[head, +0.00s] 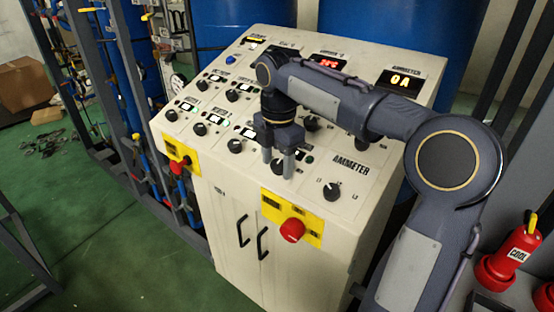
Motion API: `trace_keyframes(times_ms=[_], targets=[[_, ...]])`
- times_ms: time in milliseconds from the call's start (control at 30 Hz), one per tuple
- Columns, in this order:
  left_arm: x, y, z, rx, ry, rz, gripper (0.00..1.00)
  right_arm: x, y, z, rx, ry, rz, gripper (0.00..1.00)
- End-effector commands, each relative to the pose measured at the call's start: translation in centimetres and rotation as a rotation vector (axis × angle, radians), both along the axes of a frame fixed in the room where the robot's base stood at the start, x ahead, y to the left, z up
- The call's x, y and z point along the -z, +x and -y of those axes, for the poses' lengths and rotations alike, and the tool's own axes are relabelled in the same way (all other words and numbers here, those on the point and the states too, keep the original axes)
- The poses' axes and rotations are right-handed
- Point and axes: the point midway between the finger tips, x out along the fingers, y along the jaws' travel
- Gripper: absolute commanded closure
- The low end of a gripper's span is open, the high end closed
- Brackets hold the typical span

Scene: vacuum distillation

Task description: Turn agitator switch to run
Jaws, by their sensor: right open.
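The control cabinet (180,120) fills the middle of the head view, with a sloped panel of several black rotary switches. I cannot read which one is the agitator switch; most labels are too small. My right arm reaches in from the right across the panel. The arm and gripper hide part of the panel. My left gripper is not in view.
Two red emergency buttons on yellow plates, left (178,167) and right (292,230), stick out from the cabinet's front edge. An ammeter display (404,82) reads "0A". Blue tanks (375,45) stand behind. Green floor is free at front left.

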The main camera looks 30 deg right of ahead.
Motion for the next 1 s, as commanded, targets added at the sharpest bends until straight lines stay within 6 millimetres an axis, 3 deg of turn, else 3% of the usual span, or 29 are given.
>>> trace_keyframes(times_ms=[67,400,733,1000], targets=[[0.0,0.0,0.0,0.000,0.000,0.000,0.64,0.0,0.0,0.0,0.000,0.000,0.000,0.49],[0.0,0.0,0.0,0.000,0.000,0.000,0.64,0.0,0.0,0.0,0.000,0.000,0.000,0.91],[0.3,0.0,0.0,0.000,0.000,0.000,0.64,0.0,-0.1,0.0,0.051,0.007,0.018,0.91],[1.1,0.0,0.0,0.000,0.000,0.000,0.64,0.1,-0.2,0.0,0.219,0.032,0.080,0.91]])
